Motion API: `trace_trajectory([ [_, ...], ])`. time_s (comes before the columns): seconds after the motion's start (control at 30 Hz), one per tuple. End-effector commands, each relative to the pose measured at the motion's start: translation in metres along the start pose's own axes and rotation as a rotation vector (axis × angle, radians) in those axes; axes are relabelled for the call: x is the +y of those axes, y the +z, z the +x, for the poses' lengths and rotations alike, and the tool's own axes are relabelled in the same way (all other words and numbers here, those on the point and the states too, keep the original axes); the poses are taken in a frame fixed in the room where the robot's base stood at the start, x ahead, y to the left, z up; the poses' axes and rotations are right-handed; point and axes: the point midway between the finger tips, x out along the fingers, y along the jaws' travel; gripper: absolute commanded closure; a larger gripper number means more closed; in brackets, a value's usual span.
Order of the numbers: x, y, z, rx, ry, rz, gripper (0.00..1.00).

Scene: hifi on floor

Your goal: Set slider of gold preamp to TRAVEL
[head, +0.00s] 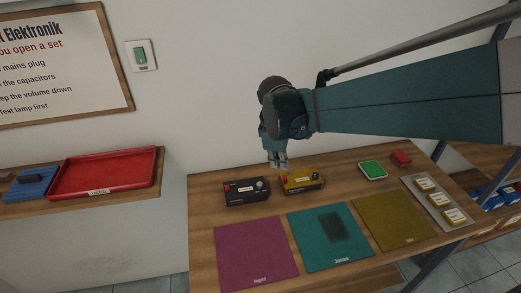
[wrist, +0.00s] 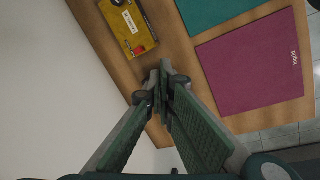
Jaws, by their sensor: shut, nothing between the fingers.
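The gold preamp (head: 300,186) stands on the wooden table near the wall, right of a black unit (head: 246,197). It also shows at the top of the wrist view (wrist: 122,34), with a white label, a red part near one end and a dark knob at the other. Its slider and lettering are too small to tell. My gripper (head: 278,163) is above the table, pointing down, close to the gap between the two units in the head view. In the wrist view its fingers (wrist: 164,70) are together and empty, apart from the gold preamp.
Purple (head: 255,252), teal (head: 308,250) and olive (head: 395,222) mats lie in front. A green item (head: 372,170), a red item (head: 401,159) and a grey tray (head: 440,229) with small boxes are at right. A red tray (head: 100,176) is on the left shelf.

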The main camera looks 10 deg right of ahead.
Motion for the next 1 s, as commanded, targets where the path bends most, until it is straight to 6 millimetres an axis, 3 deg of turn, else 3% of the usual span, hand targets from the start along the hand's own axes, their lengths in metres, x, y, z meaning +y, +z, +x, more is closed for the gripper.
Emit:
trace_trajectory([
  [1.0, 0.055, -0.051, 0.066, -0.134, -0.147, -0.468, 1.00],
])
